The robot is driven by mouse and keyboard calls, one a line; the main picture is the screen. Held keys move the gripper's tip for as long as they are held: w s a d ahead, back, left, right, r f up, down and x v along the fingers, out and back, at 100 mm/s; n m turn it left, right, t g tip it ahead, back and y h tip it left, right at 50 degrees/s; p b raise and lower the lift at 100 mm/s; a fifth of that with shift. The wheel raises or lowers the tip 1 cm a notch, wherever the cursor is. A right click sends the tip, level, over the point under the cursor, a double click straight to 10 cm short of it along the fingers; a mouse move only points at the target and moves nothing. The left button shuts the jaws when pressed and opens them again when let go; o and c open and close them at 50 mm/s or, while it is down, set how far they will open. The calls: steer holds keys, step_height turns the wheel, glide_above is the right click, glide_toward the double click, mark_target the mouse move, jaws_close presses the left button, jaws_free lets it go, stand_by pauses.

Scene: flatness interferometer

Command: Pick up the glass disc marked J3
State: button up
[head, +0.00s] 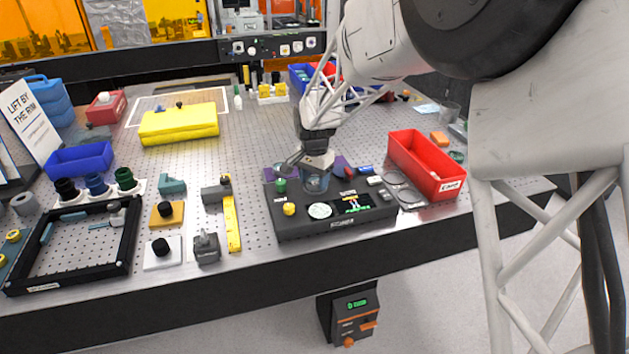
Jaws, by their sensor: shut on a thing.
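My gripper (316,170) points down over the back of the black instrument box (290,228) near the table's front edge. It is shut on a small bluish glass piece (316,184), which looks like a glass disc. The jaws partly hide it, and no J3 mark can be read. I cannot tell whether it touches the box or hangs just above it.
A red bin (425,165) stands right of the box, with round rings (398,184) between them. A black frame (128,240), small mounts and a yellow strip (232,222) occupy the left. The perforated tabletop behind the box has free room.

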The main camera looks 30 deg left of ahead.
mark_target(314, 180)
steer(key=shift+r, duration=0.65)
step_height(314, 180, up, 2)
steer(key=shift+r, duration=0.1)
steer(key=s+d+r, duration=0.1)
steer(key=s+d, duration=0.9)
steer(key=s, duration=0.2)
steer(key=shift+d+r, duration=0.15)
steer(key=shift+d, duration=0.1)
